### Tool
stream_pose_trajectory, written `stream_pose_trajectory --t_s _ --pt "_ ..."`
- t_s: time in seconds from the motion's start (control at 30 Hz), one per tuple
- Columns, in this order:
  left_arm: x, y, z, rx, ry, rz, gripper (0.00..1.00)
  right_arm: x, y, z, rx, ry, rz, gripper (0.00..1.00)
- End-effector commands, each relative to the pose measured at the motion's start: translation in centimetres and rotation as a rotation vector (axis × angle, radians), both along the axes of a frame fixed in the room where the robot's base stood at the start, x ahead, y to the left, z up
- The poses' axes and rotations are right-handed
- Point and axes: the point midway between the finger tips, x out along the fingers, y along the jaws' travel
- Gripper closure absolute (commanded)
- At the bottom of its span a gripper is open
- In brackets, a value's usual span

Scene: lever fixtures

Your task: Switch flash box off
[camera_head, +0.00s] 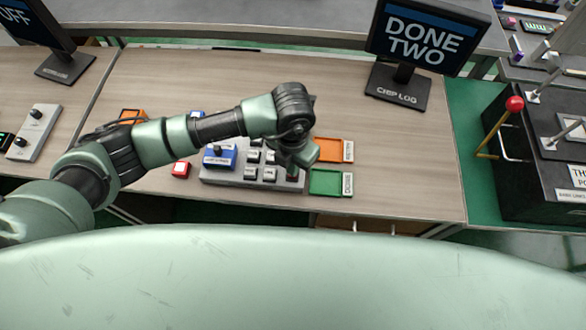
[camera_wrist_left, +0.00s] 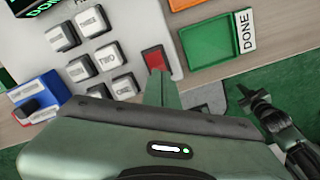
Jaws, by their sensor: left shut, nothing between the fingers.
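No label naming a flash box is readable. A blue box with a dark knob (camera_head: 220,155) sits at the left end of a grey key panel (camera_head: 210,178). It also shows at the left edge of the wrist view (camera_wrist_left: 38,98). My left gripper (camera_head: 305,158) is over the panel's right end, right of the blue box and apart from it. In the wrist view its shut, empty fingers (camera_wrist_left: 162,88) point at the panel beside a red key (camera_wrist_left: 156,60). A dark jointed arm part, seemingly my right one, shows at the wrist view's lower right; its jaws are unclear.
An orange tray (camera_head: 333,150) and a green DONE tray (camera_head: 325,183) lie right of the panel. Another grey box with knobs (camera_head: 35,132) is far left. A monitor (camera_head: 425,40) reads "DONE TWO"; another (camera_head: 35,25) reads "OFF".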

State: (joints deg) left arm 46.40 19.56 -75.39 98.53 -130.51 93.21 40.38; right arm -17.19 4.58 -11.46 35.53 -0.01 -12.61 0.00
Motion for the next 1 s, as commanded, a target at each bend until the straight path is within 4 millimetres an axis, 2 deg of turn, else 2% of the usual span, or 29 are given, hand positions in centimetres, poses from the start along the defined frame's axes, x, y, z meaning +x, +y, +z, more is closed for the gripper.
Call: stream_pose_trajectory --t_s 0.77,1.0 --pt "0.0 0.0 -1.3 0.001 -0.001 0.001 1.00 0.0 0.0 -1.1 0.000 0.000 0.000 1.00" --pt "0.0 0.0 -0.5 0.000 -0.001 0.000 1.00 0.0 0.0 -0.6 0.000 0.000 0.000 1.00"
